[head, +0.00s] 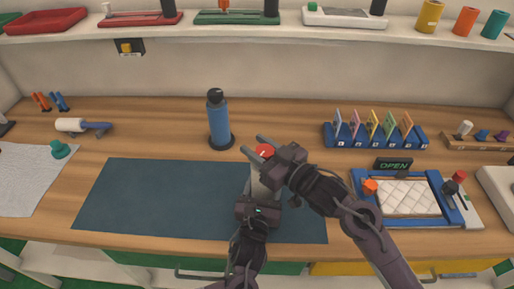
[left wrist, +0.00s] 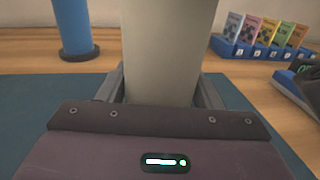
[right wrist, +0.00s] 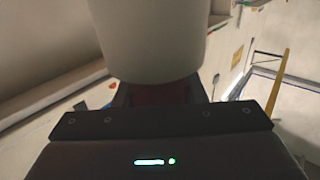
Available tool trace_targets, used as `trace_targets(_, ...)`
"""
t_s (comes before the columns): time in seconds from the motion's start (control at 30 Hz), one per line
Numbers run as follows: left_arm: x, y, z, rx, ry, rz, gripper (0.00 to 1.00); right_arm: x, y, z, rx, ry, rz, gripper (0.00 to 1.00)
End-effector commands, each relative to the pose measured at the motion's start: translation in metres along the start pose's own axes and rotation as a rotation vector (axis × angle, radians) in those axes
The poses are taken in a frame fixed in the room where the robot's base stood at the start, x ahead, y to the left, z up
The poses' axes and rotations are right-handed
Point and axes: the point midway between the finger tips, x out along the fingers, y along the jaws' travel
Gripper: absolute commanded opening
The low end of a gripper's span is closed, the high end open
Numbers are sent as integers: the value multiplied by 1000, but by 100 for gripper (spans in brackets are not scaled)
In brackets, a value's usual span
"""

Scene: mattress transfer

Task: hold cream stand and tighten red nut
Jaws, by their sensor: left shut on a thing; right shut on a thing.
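The cream stand (head: 263,181) is upright over the blue mat's right part. In the left wrist view the stand (left wrist: 168,50) is a broad, smooth column between the fingers. My left gripper (head: 260,195) is shut on it from the front. The red nut (head: 264,150), with a pale mark on top, sits at the stand's upper end. My right gripper (head: 252,145) comes from the right and is shut on the nut. In the right wrist view the nut (right wrist: 160,93) is dark between the fingers, against the stand (right wrist: 150,40). The stand's base is hidden.
A blue bottle (head: 219,122) stands behind the mat (head: 140,200), left of the stand. A blue card rack (head: 375,139) and a blue-framed tray (head: 360,181) with a quilted white pad are on the right. The mat's left part is clear.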

Motion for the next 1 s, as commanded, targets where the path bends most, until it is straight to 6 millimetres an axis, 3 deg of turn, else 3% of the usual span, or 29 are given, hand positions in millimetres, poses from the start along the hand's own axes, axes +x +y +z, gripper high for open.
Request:
trace_targets(0.5,0,-4,4,-5,-9,-7,4,-1,9,0,8,1,454,15)
trace_targets(1.0,-1,-4,4,-5,-8,-8,4,-4,14,-1,1,0,654,15)
